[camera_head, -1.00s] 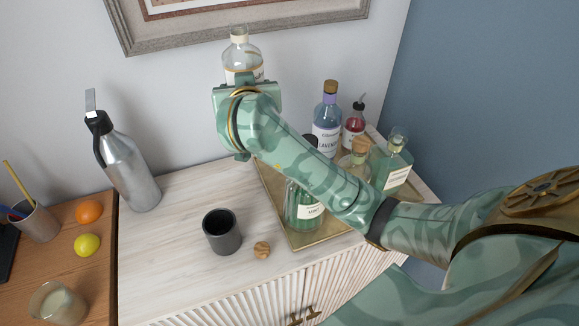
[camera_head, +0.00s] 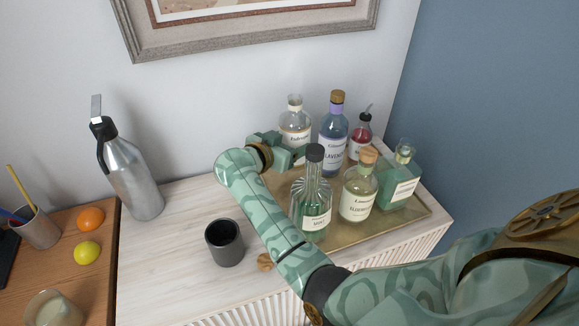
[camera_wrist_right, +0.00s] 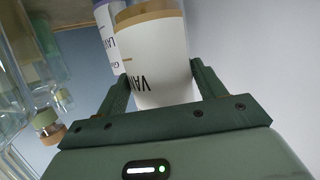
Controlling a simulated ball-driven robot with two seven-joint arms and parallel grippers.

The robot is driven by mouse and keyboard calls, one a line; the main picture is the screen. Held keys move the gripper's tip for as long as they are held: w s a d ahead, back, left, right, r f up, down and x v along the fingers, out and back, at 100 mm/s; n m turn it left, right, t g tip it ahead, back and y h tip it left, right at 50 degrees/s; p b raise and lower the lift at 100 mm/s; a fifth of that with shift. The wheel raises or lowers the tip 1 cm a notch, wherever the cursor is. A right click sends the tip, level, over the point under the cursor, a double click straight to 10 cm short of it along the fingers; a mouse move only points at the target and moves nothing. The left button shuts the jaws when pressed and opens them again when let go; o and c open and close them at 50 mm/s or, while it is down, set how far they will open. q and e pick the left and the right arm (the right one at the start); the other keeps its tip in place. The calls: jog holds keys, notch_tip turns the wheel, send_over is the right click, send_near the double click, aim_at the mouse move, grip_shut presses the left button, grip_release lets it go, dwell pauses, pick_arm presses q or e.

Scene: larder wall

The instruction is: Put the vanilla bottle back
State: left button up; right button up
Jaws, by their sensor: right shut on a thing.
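The vanilla bottle (camera_head: 295,122) is clear glass with a pale label and stopper. It is upright at the back left corner of the gold tray (camera_head: 345,239), just left of the lavender bottle (camera_head: 333,135). My right gripper (camera_head: 290,157) is shut on it from the left side. In the right wrist view the vanilla bottle (camera_wrist_right: 160,52) shows its label between the two fingers. Its base is hidden in the head view, so I cannot tell whether it touches the tray. My left gripper is not in view.
The tray also holds a mint bottle (camera_head: 316,200), an elderflower bottle (camera_head: 357,192), a square green bottle (camera_head: 401,184) and a red bottle (camera_head: 361,138). A dark cup (camera_head: 224,243), a wooden stopper (camera_head: 264,262) and a steel bottle (camera_head: 132,175) stand left of the tray.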

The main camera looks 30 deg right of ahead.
notch_tip(320, 180, down, 6)
jog(key=shift+r+b, duration=0.1)
jog(key=shift+b, duration=0.95)
jog(key=shift+w, duration=0.1)
jog(key=o, duration=1.6)
jog(key=shift+f, duration=0.25)
jog(key=shift+c, duration=0.2)
jog(key=shift+r, duration=0.1)
